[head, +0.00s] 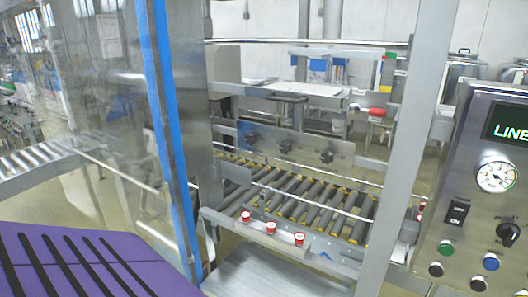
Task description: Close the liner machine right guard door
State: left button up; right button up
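A clear guard door panel (108,115) with a bright blue vertical edge strip (160,105) stands at the left in the head view. It stands open, at an angle to the machine's front. To its right, the liner machine's opening is uncovered between a metal upright (205,130) and a slanting right post (408,150). Inside the opening is a roller conveyor (300,200). I cannot tell the door's handle or hinge. Neither of my grippers is in view.
A control panel (490,190) with a gauge, switch and buttons stands at the right, beside the post. Several red-and-white fittings (270,228) line the conveyor's front rail. A metal ledge (262,275) is below. Another roller conveyor (35,160) shows at the far left.

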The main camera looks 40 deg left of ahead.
aim_at(150, 14)
jog(key=k+j, duration=0.45)
jog(key=k+j+z, duration=0.15)
jog(key=k+j, duration=0.3)
jog(key=k, duration=0.15)
jog(key=k+j, duration=0.4)
jog(key=k, duration=0.15)
jog(key=k+j+z, duration=0.1)
jog(key=k+j, duration=0.3)
jog(key=k, duration=0.15)
jog(key=k+j, duration=0.25)
jog(key=j, duration=0.2)
jog(key=k+j+z, duration=0.15)
jog(key=k+j, duration=0.15)
jog(key=j, duration=0.55)
jog(key=k+j, duration=0.15)
jog(key=j, duration=0.2)
jog(key=j+z, duration=0.1)
jog(key=j, duration=0.25)
jog(key=i+j, duration=0.15)
jog(key=j, duration=0.25)
jog(key=i+j, duration=0.1)
jog(key=j, duration=0.3)
jog(key=i+j, duration=0.15)
jog(key=j, duration=0.3)
